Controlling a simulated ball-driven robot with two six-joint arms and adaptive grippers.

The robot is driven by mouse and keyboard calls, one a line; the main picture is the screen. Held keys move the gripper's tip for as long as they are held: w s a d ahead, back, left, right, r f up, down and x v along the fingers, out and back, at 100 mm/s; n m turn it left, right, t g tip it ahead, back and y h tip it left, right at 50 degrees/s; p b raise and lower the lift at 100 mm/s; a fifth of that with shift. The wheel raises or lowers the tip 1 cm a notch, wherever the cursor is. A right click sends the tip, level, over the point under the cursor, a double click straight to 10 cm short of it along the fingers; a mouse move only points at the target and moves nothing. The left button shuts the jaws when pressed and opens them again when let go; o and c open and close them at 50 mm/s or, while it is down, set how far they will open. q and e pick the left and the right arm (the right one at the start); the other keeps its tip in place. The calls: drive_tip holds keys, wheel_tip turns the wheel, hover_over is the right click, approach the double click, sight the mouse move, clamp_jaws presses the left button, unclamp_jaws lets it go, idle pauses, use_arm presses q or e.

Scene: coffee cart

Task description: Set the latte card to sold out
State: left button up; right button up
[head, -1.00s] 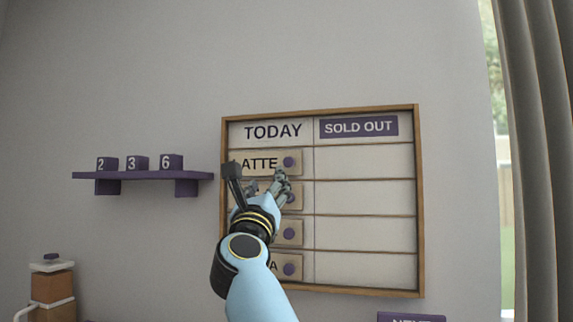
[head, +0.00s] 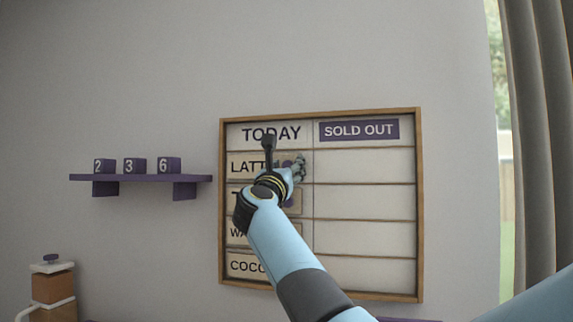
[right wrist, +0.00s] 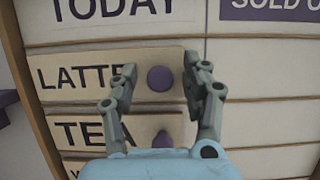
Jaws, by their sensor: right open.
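The menu board (head: 420,200) hangs on the wall with a TODAY column on the left and a SOLD OUT column (head: 359,129) on the right. The latte card (head: 245,167) is in the top row of the TODAY column. In the right wrist view, the latte card (right wrist: 70,79) shows its round purple knob (right wrist: 161,78). My right gripper (head: 290,163) is in front of this card and partly hides it. In the right wrist view, my right gripper (right wrist: 163,66) is open, with one finger on each side of the knob, seemingly apart from it. My left gripper is not in view.
The tea card (right wrist: 85,133) with its knob is just below. Further cards fill the lower TODAY rows. The SOLD OUT rows (head: 365,167) are empty. A purple shelf (head: 140,178) with number blocks is at left, and a curtain (head: 535,130) at right.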

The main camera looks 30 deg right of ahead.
clamp_jaws()
idle(0.3)
idle(0.3)
